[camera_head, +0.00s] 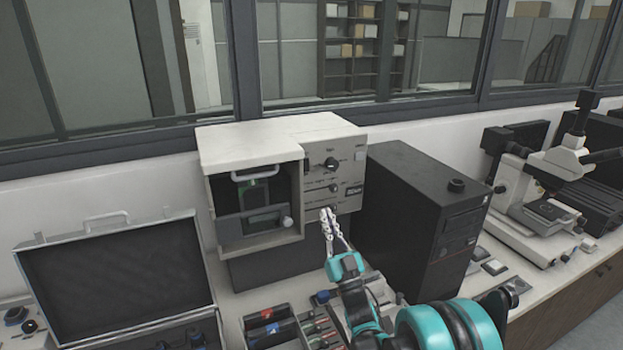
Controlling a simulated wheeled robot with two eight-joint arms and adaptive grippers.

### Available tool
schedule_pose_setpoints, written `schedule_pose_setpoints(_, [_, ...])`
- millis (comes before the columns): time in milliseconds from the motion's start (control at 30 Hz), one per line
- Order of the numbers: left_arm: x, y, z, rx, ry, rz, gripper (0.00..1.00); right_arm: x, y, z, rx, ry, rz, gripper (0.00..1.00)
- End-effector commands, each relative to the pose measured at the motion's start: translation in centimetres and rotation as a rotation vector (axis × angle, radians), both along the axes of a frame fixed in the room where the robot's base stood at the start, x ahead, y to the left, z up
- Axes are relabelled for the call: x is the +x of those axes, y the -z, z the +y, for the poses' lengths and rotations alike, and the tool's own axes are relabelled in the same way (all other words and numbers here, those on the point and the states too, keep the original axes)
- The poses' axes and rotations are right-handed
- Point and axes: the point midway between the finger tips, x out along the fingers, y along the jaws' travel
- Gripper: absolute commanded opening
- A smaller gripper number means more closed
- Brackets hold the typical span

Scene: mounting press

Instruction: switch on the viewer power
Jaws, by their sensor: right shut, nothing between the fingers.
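A cream box-shaped device (250,143) stands on the bench against the wall; I take it to be the viewer. Its left half has an open, dark bay with a handle and a green part inside. Its right half is a control panel (350,165) with black knobs, small labels and a pale square. My right gripper (328,213) is shut and empty, with its tips at the panel's lower edge, below the knobs. Whether the tips touch the panel cannot be told. They cover part of the lowest panel row. No power switch can be clearly made out. My left gripper is out of view.
A black computer tower (410,215) stands close to the right of the device. An open case (118,285) lies at the left. A microscope (545,190) stands farther right.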

Motion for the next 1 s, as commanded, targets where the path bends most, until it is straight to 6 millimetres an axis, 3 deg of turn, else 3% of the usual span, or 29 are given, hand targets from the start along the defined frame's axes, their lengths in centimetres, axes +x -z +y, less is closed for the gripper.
schedule_pose_setpoints(367, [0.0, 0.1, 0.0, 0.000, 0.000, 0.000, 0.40, 1.4, -1.2, 0.6, 0.000, 0.000, 0.001, 0.00])
schedule_pose_setpoints(767, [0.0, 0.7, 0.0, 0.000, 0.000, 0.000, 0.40, 7.4, -6.2, 3.1, -0.001, 0.001, 0.002, 0.00])
schedule_pose_setpoints(1000, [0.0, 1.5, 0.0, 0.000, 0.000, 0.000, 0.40, 10.4, -5.7, 4.3, 0.000, 0.001, 0.002, 0.00])
